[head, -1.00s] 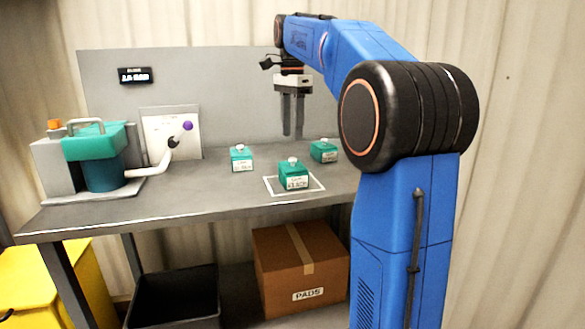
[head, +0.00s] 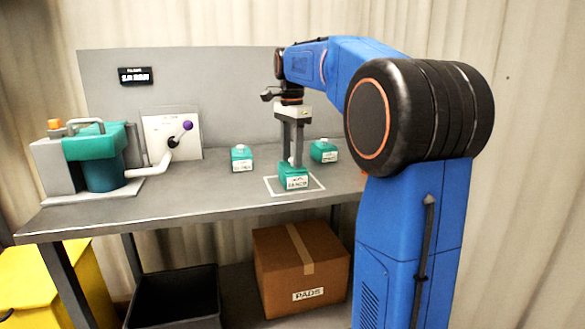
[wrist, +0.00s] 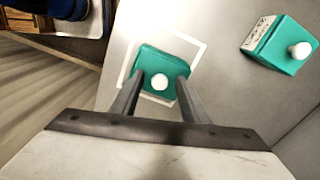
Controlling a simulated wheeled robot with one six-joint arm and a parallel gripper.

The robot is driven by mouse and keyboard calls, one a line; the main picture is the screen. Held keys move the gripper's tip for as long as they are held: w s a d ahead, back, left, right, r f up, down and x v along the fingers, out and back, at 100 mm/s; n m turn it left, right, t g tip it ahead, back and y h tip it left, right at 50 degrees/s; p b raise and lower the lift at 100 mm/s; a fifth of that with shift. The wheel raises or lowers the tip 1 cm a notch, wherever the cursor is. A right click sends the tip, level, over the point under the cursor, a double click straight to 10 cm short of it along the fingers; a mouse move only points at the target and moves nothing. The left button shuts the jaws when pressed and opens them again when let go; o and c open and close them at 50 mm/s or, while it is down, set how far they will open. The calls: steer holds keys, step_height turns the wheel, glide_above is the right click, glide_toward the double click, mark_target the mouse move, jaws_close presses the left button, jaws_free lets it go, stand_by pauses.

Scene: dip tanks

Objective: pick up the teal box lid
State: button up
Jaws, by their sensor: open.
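Several small teal boxes with white round knobs on top and white labels stand on the grey bench. The front one (head: 293,178) stands inside a white square outline; its lid with the knob (wrist: 160,82) shows in the wrist view. My gripper (head: 292,160) is open, pointing down, with its fingers around the top of this front box. In the wrist view the fingers (wrist: 156,88) lie on either side of the knob, and I cannot tell whether they touch. Another teal box (head: 242,158) stands behind left, and one (head: 323,151) behind right.
A teal tank machine (head: 95,150) with a pipe stands at the bench's left. A panel (head: 172,137) with a purple-knobbed lever is beside it. A cardboard box (head: 300,268), a black bin (head: 173,300) and a yellow container (head: 50,285) are below.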

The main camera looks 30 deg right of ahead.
jaws_close()
